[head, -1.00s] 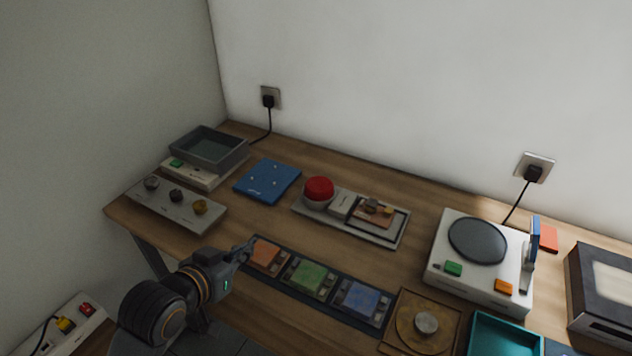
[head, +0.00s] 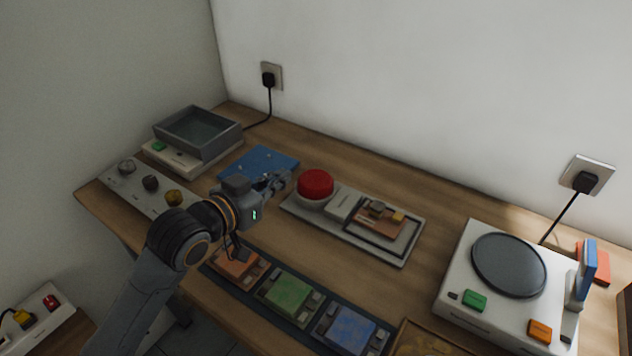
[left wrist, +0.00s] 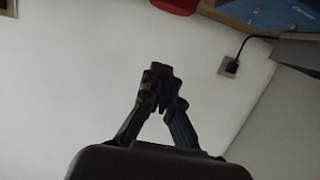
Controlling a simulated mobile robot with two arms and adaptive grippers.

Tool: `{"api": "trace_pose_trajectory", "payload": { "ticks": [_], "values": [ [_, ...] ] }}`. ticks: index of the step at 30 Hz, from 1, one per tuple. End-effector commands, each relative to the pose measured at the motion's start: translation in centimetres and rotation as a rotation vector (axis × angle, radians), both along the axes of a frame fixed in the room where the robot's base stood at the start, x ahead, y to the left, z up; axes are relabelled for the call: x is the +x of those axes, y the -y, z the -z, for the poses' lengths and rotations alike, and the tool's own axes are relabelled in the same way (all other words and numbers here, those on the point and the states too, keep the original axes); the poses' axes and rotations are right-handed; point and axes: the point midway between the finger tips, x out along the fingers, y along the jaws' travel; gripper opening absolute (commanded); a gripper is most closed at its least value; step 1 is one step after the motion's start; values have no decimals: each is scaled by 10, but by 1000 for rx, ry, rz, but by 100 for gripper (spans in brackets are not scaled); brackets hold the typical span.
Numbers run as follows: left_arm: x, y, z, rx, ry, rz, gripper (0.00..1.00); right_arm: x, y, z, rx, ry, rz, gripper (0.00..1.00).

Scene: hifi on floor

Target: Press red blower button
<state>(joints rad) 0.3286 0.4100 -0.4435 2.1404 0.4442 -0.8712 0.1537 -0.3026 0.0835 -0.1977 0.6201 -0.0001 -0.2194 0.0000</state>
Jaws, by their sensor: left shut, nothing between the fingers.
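A big round red button (head: 315,184) sits on a pale round base at the left end of a light grey tray (head: 385,248) on the bench. My left gripper (head: 283,178) is shut and empty, just left of the red button and apart from it in the picture, above the blue board. In the left wrist view the closed fingers (left wrist: 161,88) stand against the white wall. The edge of the red button (left wrist: 176,4) shows at the top of that view. My right gripper is in neither view.
A blue board (head: 262,161) lies behind my left gripper. A knob panel (head: 150,187) and a grey bin (head: 200,134) stand left. Coloured modules (head: 288,291) line the front. A white turntable device (head: 500,285) stands right. Bare wood lies between the tray and turntable.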

Motion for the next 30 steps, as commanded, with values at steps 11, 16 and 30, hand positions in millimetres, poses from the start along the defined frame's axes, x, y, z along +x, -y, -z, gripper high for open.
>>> {"api": "trace_pose_trajectory", "payload": {
  "ticks": [11, 16, 30],
  "values": [
    [0, 0, 8, 0, 0, 0, 0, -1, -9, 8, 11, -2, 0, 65],
    [4, 3, 8, -2, 0, 1, 0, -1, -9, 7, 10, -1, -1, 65],
    [75, 51, 29, -1, -2, 0, 0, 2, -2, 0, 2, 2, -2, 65]
  ]
}}
